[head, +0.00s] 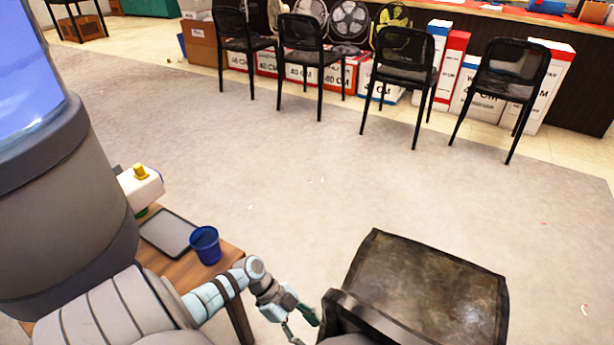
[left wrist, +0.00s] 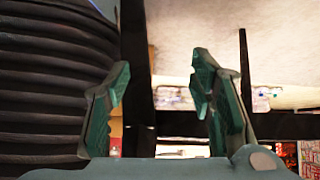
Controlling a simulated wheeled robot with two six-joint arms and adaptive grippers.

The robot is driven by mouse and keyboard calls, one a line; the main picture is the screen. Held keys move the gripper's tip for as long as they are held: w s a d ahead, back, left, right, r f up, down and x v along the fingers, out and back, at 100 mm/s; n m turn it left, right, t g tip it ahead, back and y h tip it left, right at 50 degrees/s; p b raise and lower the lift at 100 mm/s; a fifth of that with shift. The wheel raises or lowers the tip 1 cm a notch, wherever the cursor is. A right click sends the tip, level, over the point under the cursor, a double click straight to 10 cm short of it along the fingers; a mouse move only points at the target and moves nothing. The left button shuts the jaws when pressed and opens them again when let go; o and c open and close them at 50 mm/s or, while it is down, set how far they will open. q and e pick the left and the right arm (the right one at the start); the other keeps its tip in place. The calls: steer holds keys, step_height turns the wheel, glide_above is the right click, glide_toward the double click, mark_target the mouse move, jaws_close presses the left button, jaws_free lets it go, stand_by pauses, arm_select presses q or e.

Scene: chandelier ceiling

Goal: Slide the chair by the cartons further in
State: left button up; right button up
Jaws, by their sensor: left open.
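A black chair (head: 425,285) with a dark, worn-looking seat stands close to me at the bottom right of the head view. Several black chairs (head: 404,68) stand in a row at the back, in front of stacked cartons (head: 478,88). My left gripper (head: 302,326) is just left of the near chair's backrest. In the left wrist view, my left gripper (left wrist: 165,105) is open, its teal fingers spread. A dark upright post (left wrist: 137,75) shows between the fingers; I cannot tell whether it is in their reach. My right gripper is not in view.
A wooden table (head: 222,268) with a blue cup (head: 205,245) and a grey tray (head: 168,233) is left of my arm. Fans (head: 349,20) stand behind the back chairs. The grey carpet (head: 270,165) between me and that row is clear.

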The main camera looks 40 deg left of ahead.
arm_select(q)
steer(key=shift+s+d+f+g, duration=0.2)
steer(key=shift+s+g, duration=0.1)
steer(key=shift+s, duration=0.35)
steer(key=shift+s+d+f+g, duration=0.2)
steer(key=shift+s+g, duration=0.1)
steer(key=shift+s, duration=0.3)
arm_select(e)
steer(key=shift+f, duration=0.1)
arm_select(q)
steer(key=b+x, duration=0.4)
steer(key=x, duration=0.3)
steer(key=shift+w+d+b, duration=0.1)
steer(key=shift+d+b, duration=0.15)
steer(key=shift+b, duration=0.1)
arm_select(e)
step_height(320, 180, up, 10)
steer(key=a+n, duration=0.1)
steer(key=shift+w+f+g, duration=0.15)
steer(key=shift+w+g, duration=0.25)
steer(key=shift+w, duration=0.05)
arm_select(q)
jaws_close()
